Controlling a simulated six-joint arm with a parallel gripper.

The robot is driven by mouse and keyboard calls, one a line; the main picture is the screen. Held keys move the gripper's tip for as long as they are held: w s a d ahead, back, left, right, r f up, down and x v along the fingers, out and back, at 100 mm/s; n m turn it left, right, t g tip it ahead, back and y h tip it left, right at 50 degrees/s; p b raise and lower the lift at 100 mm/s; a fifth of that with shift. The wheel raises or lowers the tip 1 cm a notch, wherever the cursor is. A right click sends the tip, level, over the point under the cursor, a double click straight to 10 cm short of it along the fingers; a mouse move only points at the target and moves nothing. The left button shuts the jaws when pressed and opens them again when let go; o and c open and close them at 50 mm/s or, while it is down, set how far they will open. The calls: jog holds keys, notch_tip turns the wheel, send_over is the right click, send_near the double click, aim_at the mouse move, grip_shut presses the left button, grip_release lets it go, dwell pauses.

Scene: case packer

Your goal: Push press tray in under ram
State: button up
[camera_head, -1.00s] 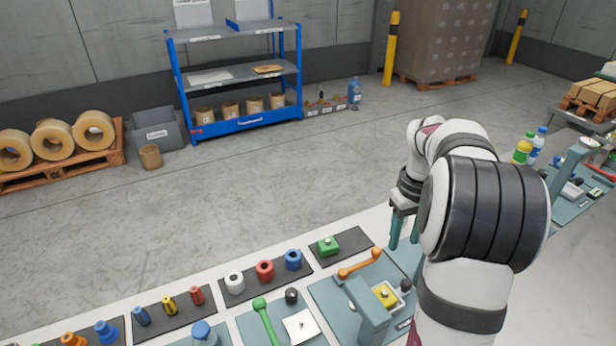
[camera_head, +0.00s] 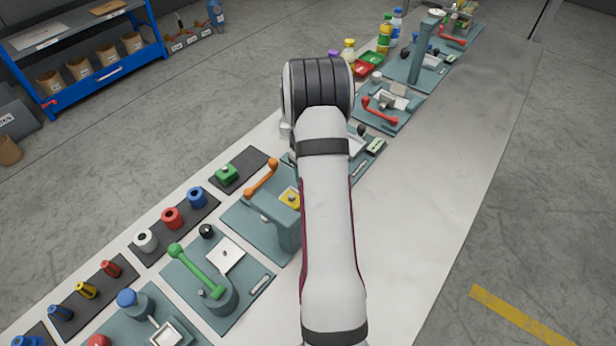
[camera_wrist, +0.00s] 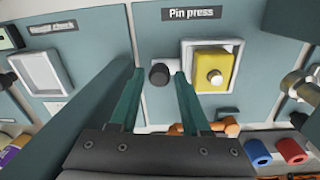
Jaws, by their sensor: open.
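The press tray (camera_wrist: 189,85) is a pale, shallow tray holding a yellow block (camera_wrist: 212,66) with a round pin on top. It lies on the plate labelled "Pin press" in the wrist view. A black knob (camera_wrist: 160,74) sits at the tray's left side. My gripper (camera_wrist: 159,77) is open, its two teal fingers on either side of the knob; I cannot tell whether they touch it. In the head view the press shows a teal column (camera_head: 286,228) and an orange lever (camera_head: 262,178); the yellow block (camera_head: 290,197) is beside them. My arm hides the gripper there.
A "Gauge check" plate with a white tray (camera_wrist: 62,75) lies left in the wrist view. In the head view, a station with a green lever (camera_head: 195,268) and a green part on a dark mat (camera_head: 245,163) stand close by. The right side of the bench (camera_head: 440,190) is clear.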

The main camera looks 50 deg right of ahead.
jog(key=shift+f, duration=0.1)
grip_shut()
dwell(1.4)
